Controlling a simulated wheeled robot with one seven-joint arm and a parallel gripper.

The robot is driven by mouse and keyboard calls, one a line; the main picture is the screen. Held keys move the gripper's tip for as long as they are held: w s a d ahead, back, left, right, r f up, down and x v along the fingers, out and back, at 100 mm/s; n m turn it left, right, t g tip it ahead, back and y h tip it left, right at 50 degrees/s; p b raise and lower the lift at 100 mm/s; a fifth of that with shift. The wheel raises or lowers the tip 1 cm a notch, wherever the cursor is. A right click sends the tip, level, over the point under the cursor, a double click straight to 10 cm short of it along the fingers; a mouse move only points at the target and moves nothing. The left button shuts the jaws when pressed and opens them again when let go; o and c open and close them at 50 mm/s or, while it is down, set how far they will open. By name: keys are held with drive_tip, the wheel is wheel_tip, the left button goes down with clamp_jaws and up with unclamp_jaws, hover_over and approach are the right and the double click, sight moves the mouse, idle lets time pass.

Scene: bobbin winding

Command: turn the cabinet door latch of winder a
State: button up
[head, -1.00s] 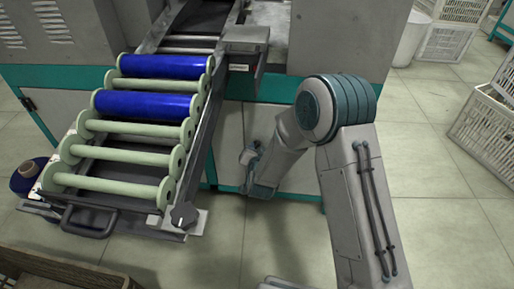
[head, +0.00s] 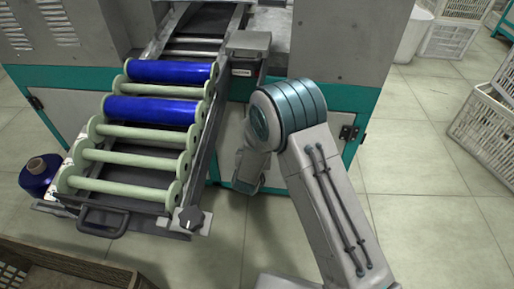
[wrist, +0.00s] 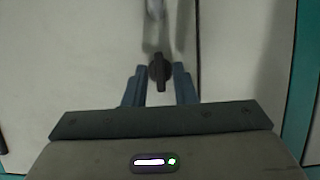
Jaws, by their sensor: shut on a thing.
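The cabinet door latch (wrist: 160,71) is a small dark knob with a bar, seen in the wrist view near the seam between two pale door panels. Its bar stands about upright in that view. My gripper (wrist: 160,84) has its two blue-grey fingers on either side of the latch and is shut on it. The cabinet door (wrist: 75,55) looks closed, flush beside its neighbour.
A sloped rack (head: 192,150) with pale green and blue rollers juts out left of my arm. A blue thread cone (head: 38,176) stands beside it. A wicker basket (head: 60,275) is at lower left. White crates (head: 485,125) stand at right, with clear tiled floor between.

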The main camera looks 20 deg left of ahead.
drive_tip(key=shift+w+r, duration=0.15)
drive_tip(key=shift+w, duration=0.05)
drive_tip(key=o, duration=0.6)
drive_tip(key=shift+o, duration=0.2)
drive_tip(key=p+v, duration=0.4)
drive_tip(key=v, duration=0.9)
drive_tip(key=shift+s, duration=0.4)
drive_tip(key=shift+d+r, duration=0.1)
